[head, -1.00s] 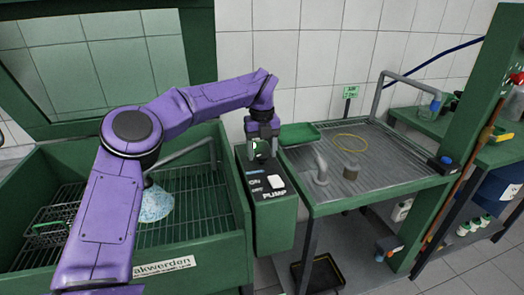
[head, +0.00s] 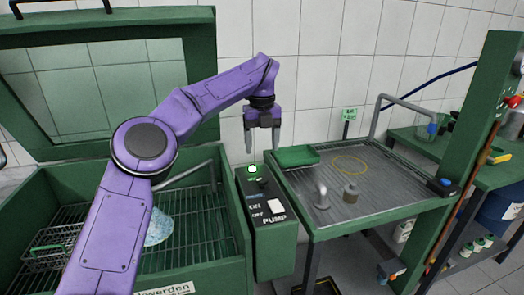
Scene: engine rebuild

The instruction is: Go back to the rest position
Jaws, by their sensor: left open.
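My left gripper (head: 262,146) hangs from the purple arm (head: 200,110), pointing down. It is open and empty, its fingers above and apart from the pump box (head: 272,240). The green box has a black top with a lit green button (head: 253,169), a white switch and the word PUMP. My right gripper is not in view.
A green washing basin (head: 215,235) with a raised lid, a wire basket (head: 48,255) and a pale blue cloth-like thing (head: 158,227) is at left. A drain table (head: 400,199) with a green tray (head: 297,156), yellow ring (head: 350,165) and small brown part (head: 350,193) is at right.

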